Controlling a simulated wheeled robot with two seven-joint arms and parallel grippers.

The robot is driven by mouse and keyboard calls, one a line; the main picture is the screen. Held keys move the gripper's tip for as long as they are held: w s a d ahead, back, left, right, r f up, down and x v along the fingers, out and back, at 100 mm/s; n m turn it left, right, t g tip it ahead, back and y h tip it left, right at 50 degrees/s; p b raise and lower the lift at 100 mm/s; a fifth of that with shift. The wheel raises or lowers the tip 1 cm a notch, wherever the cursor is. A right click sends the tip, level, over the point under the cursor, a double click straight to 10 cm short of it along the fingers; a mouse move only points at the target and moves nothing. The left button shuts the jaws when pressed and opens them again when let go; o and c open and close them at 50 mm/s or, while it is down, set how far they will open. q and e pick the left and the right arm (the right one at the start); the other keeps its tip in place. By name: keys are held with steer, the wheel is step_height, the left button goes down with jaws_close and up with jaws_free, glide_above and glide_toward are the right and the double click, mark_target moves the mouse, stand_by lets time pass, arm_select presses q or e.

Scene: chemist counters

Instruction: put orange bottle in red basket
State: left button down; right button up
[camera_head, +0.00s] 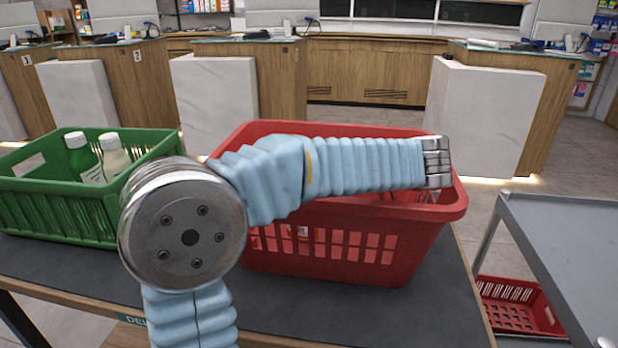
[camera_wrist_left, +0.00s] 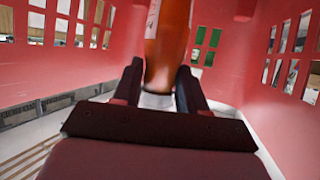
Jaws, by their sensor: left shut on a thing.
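The red basket (camera_head: 335,255) stands on the dark counter in the head view, with my left arm reaching across over it. Its slotted red walls (camera_wrist_left: 285,100) surround the left wrist view. My left gripper (camera_wrist_left: 160,76) is inside the basket and shut on the orange bottle (camera_wrist_left: 168,35). The bottle's orange body runs out of the top of the wrist view, and a pale narrower end shows between the fingers. In the head view the arm and basket wall hide the fingers and bottle. I cannot tell whether the bottle touches the basket floor. My right gripper is not in view.
A green basket (camera_head: 70,215) with a green bottle (camera_head: 80,155) and a white-capped pale bottle (camera_head: 115,158) stands at left on the same counter. A grey table (camera_head: 570,235) is at right, with another red basket (camera_head: 520,305) lower down. Pale panels and wooden counters stand behind.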

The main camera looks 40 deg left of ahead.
arm_select(q)
steer(key=c, duration=0.6)
jaws_free()
steer(key=shift+f, duration=0.15)
steer(key=shift+d, duration=0.3)
steer(key=p+v, duration=0.1)
steer(key=v, duration=0.6)
steer(key=shift+r, duration=0.2)
steer(key=shift+a, duration=0.1)
